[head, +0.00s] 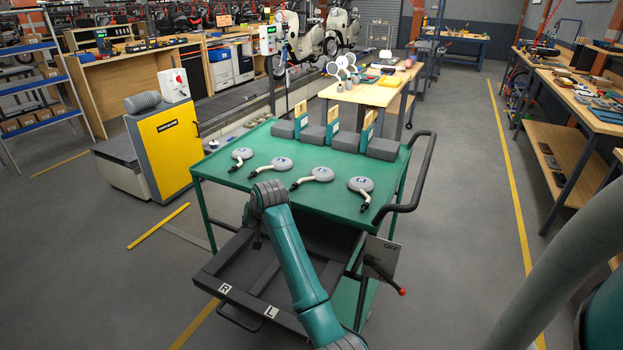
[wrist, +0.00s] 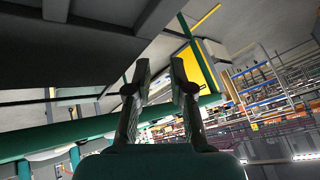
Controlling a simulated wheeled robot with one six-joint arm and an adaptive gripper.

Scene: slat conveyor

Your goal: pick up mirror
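Several round scooter mirrors with grey backs and bent stems lie in a row on the green cart top (head: 225,182). The mirrors are the far left one (head: 242,153), the second (head: 282,163), the third (head: 322,174) and the far right one (head: 361,184). My gripper (wrist: 160,62) shows in the wrist view with two fingers apart and nothing between them. In the head view my arm bends down in front of the cart over the black tray, and my gripper is mostly hidden behind it. It is apart from the mirrors.
The black tray (head: 232,272) with R and L labels sits at the cart's near side. Grey blocks (head: 383,149) and upright cards line the cart's back edge. A dark handle (head: 424,170) rises at its right. A yellow cabinet (head: 167,145) stands left.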

